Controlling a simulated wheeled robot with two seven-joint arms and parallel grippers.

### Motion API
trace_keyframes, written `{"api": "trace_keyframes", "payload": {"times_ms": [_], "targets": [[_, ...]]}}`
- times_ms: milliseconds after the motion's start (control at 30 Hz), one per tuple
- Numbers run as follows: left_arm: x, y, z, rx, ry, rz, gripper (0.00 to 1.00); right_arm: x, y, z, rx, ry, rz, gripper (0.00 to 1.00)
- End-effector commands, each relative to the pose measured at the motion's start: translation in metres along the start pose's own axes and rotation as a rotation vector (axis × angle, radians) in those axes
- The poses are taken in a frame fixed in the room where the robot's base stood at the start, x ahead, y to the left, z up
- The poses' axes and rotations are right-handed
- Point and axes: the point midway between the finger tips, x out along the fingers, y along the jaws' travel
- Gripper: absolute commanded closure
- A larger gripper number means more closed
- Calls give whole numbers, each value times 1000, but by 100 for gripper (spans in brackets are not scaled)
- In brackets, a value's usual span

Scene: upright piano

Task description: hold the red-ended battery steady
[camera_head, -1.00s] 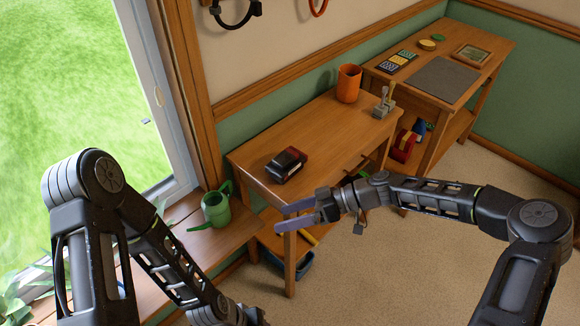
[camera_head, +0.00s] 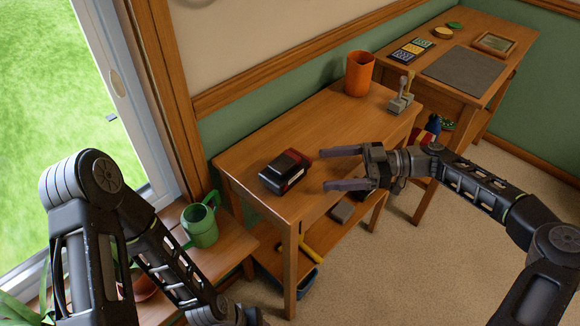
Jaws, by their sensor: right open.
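The battery (camera_head: 285,171) is a black block with red at its end, lying on the left part of the near wooden table (camera_head: 325,130). My right gripper (camera_head: 325,170) is open and empty. In the picture its two fingers point left toward the battery, with a gap between the fingertips and the battery. I cannot tell how high the fingers are above the tabletop. My left arm comes in at the lower left; its gripper is out of the frame.
An orange cup (camera_head: 359,74) and a small grey device (camera_head: 401,100) stand at the table's far end. A green watering can (camera_head: 201,225) stands on the sill at left. A lower shelf (camera_head: 268,255) holds tools. A second table (camera_head: 490,88) stands behind.

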Motion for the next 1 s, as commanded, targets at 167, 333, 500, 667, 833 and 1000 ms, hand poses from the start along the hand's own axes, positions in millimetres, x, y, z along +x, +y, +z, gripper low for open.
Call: {"api": "trace_keyframes", "payload": {"times_ms": [167, 333, 500, 667, 833, 1000], "targets": [[0, 0, 0, 0, 0, 0, 64, 1, 0, 0, 1, 0, -1, 16], [-3, 1, 0, 0, 0, 0, 64, 10, 0, -1, 1, 0, -2, 16], [-9, 4, 0, 0, 0, 0, 64, 27, -1, -2, 1, 0, -3, 16], [-15, 6, 0, 0, 0, 0, 64, 51, -1, -2, 2, 0, -3, 16], [-5, 2, 0, 0, 0, 0, 64, 76, -1, 5, 0, -1, -3, 16], [3, -1, 0, 0, 0, 0, 64, 93, -1, 3, 1, -1, -2, 16]]}}
